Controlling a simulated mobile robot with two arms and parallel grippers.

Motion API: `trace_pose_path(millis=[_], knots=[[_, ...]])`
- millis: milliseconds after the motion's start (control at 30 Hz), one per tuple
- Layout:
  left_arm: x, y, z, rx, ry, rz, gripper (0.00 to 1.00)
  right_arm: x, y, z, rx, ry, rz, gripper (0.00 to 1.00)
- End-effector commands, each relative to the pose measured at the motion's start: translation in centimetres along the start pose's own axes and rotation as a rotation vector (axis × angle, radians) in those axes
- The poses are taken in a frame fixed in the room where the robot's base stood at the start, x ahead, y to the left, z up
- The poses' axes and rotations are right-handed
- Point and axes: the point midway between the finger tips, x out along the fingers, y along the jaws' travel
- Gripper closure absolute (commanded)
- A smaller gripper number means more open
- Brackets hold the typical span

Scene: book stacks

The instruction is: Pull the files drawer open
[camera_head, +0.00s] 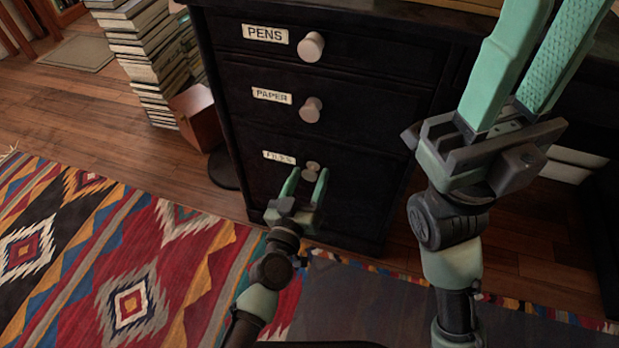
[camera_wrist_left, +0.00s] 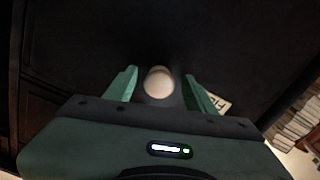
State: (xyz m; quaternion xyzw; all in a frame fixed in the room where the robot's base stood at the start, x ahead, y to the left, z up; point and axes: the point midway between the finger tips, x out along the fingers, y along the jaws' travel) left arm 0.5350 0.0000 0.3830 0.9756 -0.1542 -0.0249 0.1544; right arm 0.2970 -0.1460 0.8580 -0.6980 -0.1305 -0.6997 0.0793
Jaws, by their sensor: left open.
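The files drawer (camera_head: 360,190) is the lowest of three drawers in the black cabinet, and its front sits in line with the cabinet face. Its label (camera_head: 279,157) reads FILES and is partly covered by my gripper. Its pale round knob (camera_head: 312,166) shows just beyond my left gripper (camera_head: 306,180). In the left wrist view the knob (camera_wrist_left: 158,83) lies between the two open green fingers, with a gap on each side. My right gripper (camera_head: 552,65) is raised at the right, its long green fingers apart and empty.
The pens drawer (camera_head: 350,45) and paper drawer (camera_head: 350,98) above have similar knobs and look shut. Book stacks (camera_head: 150,60) and a reddish box (camera_head: 197,118) stand left of the cabinet. A patterned rug (camera_head: 110,260) covers the floor in front.

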Motion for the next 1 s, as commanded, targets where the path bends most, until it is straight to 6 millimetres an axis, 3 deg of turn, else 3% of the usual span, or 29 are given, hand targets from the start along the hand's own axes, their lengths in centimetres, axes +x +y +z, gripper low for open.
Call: trace_pose_path(millis=[367, 567, 1000], knots=[[0.8, 0.01, -0.03, 0.0, 0.0, 0.0, 0.45, 0.13, -0.04, -0.08, -0.001, 0.007, -0.003, 0.64], [0.79, 0.01, -0.03, 0.0, 0.0, 0.0, 1.0, 0.13, -0.05, -0.09, 0.0, 0.007, -0.003, 0.64], [0.77, -0.03, -0.03, 0.0, 0.0, -0.001, 1.0, 0.12, -0.04, -0.08, 0.0, 0.007, -0.003, 0.64]])
